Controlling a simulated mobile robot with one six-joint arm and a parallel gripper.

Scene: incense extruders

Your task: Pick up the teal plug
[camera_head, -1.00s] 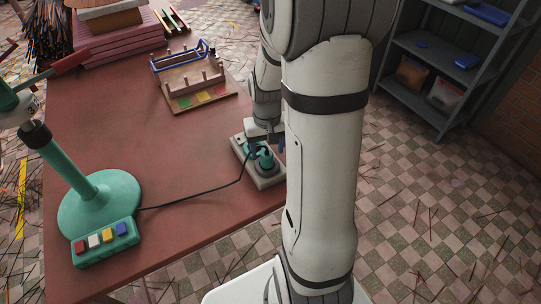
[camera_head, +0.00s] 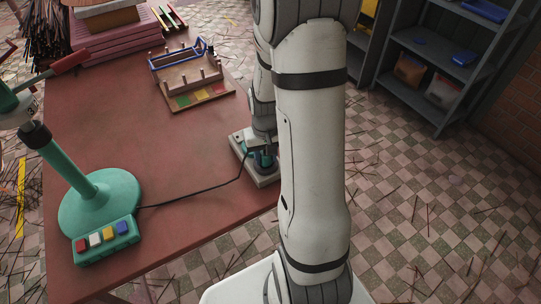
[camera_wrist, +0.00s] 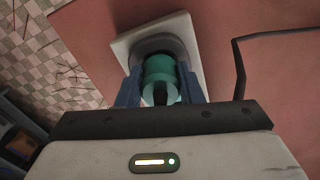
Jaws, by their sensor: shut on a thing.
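The teal plug (camera_wrist: 160,72) is a short round cylinder in the middle of the wrist view. It stands at a dark round socket on a pale rectangular base (camera_wrist: 122,45). My gripper (camera_wrist: 160,92) is shut on the plug, with one blue finger on each side of it. In the head view the plug (camera_head: 262,160) shows small and dark teal under my gripper (camera_head: 264,150), partly hidden by the arm. The pale base (camera_head: 268,180) lies at the table's right edge. I cannot tell whether the plug is still seated in the socket.
A black cable (camera_head: 190,200) runs across the red table (camera_head: 150,110) to a teal stand (camera_head: 100,205) with coloured buttons (camera_head: 101,240). A wooden rack (camera_head: 195,85) stands farther back. Grey shelves (camera_head: 430,70) stand at the right, beyond open floor. The middle of the table is clear.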

